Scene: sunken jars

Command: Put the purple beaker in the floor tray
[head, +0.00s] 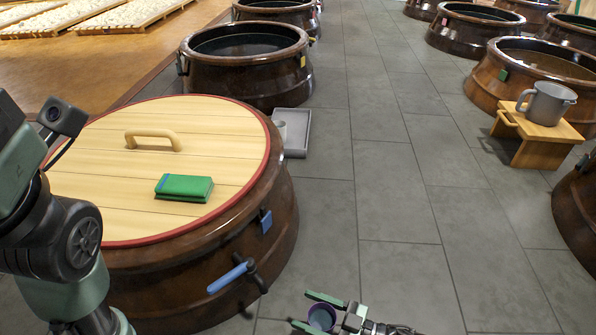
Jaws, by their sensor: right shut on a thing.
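The purple beaker (321,318) is at the bottom centre of the head view, seen from above with its dark open mouth up. My right gripper (317,313) is shut on it, with one green finger on each side. The floor tray (303,150) is a grey tray on the tiles behind the lidded jar, well beyond the gripper. A small pale item (283,130) seems to stand in its left part, partly hidden by the jar. My left arm comes in at the left, but its gripper is out of view.
Open jars (245,75) stand beyond. A grey jug (547,103) stands on a wooden stool (540,150). The central floor is clear.

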